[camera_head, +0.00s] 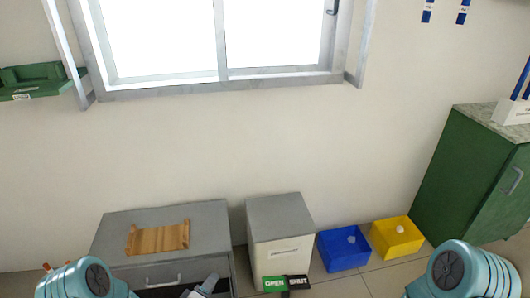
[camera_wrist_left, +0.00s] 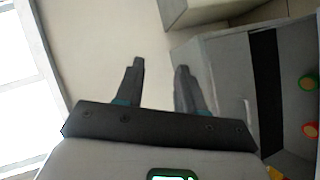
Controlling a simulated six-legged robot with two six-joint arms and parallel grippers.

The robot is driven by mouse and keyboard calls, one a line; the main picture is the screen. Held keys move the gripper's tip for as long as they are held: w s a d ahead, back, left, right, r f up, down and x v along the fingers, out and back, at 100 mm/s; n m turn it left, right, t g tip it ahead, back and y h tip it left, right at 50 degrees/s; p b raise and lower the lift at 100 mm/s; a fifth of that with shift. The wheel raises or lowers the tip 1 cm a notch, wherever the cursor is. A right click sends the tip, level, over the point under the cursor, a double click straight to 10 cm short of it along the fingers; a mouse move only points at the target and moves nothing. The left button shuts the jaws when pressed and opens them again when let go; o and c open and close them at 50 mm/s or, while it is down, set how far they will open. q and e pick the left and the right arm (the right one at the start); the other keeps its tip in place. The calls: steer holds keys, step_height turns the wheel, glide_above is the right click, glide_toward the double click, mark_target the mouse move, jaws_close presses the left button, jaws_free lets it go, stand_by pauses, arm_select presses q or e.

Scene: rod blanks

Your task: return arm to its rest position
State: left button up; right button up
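My left arm comes in at the bottom left of the head view. Its gripper (camera_head: 203,286) shows only partly at the bottom edge, in front of the grey drawer cabinet (camera_head: 205,224). In the left wrist view the two dark fingers of the left gripper (camera_wrist_left: 159,66) stand apart with nothing between them, the pale wall behind. My right arm shows only as a teal joint at the bottom right of the head view; its gripper is out of view.
A wooden slatted tray (camera_head: 158,238) lies on the drawer cabinet. A grey box (camera_head: 281,220) stands beside it, with a green-and-black OPEN/SHUT sign (camera_head: 287,283) in front. Blue (camera_head: 343,259) and yellow (camera_head: 397,246) bins stand right. A green cabinet (camera_head: 460,180) is far right.

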arm_select(q)
steer(key=s+d+r+m+g+p, duration=0.3)
steer(key=s+d+r+g+p, duration=0.1)
steer(key=s+r, duration=0.25)
steer(key=s+f+m+g, duration=0.2)
steer(key=s+m+g, duration=0.1)
steer(key=s, duration=0.6)
steer(key=s+d+f+m+g, duration=0.1)
steer(key=s+f+m+g, duration=0.1)
steer(key=s+g, duration=0.4)
steer(key=s+m, duration=0.1)
steer(key=s, duration=0.3)
steer(key=shift+s+f, duration=0.25)
steer(key=shift+f, duration=0.1)
arm_select(e)
step_height(320, 180, up, 6)
steer(key=s, duration=0.1)
steer(key=shift+s+a+r+g, duration=0.2)
steer(key=shift+s+a+g, duration=0.05)
steer(key=shift+g, duration=0.05)
steer(key=shift+w, duration=0.1)
